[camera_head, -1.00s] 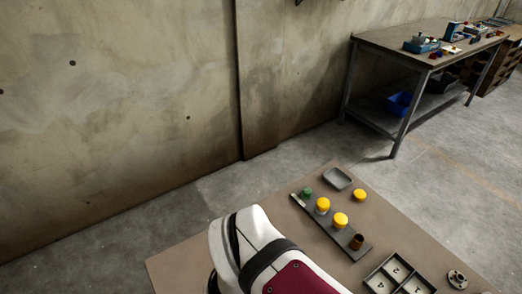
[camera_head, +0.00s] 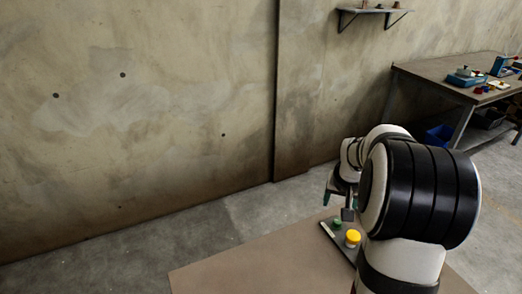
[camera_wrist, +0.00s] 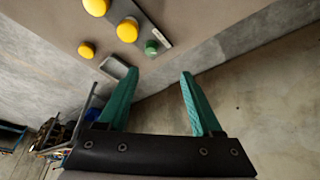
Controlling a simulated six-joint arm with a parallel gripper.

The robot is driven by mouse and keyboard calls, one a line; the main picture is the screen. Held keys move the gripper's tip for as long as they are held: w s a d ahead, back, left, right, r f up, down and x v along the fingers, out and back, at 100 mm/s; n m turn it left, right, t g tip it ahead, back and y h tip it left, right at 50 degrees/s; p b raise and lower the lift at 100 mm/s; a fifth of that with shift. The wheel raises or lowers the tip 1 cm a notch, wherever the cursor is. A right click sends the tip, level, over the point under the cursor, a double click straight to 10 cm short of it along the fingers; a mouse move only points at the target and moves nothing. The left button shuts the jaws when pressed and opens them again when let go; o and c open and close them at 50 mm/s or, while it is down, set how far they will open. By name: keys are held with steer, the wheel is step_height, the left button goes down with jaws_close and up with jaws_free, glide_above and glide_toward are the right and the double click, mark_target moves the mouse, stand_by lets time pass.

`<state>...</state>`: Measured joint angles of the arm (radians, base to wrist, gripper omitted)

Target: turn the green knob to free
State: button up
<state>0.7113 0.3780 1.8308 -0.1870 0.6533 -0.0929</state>
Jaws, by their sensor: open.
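The green knob (camera_head: 337,223) stands at the far end of a dark strip on the brown table, beside a yellow knob (camera_head: 353,237). In the wrist view, the green knob (camera_wrist: 151,47) is at the end of the strip (camera_wrist: 152,26), above and between my fingertips in the picture. My gripper (camera_wrist: 159,73) is open, with two teal fingers apart and nothing between them. In the head view, my gripper (camera_head: 341,203) is above the table's far edge, close to the green knob but apart from it. The knob's marking is too small to read.
The wrist view shows more yellow knobs (camera_wrist: 127,31) on the strip, a loose-standing yellow one (camera_wrist: 86,50) and a grey tray (camera_wrist: 114,67) near the table edge. My arm hides the right part of the table (camera_head: 260,260) in the head view.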

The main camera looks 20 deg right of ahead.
mark_target(338, 221)
steer(key=d+x, duration=0.1)
steer(key=x, duration=1)
steer(key=d+x, duration=0.1)
steer(key=x, duration=0.5)
steer(key=shift+s+d+r, duration=0.15)
steer(key=shift+d+r, duration=0.05)
steer(key=shift+d, duration=0.15)
jaws_close()
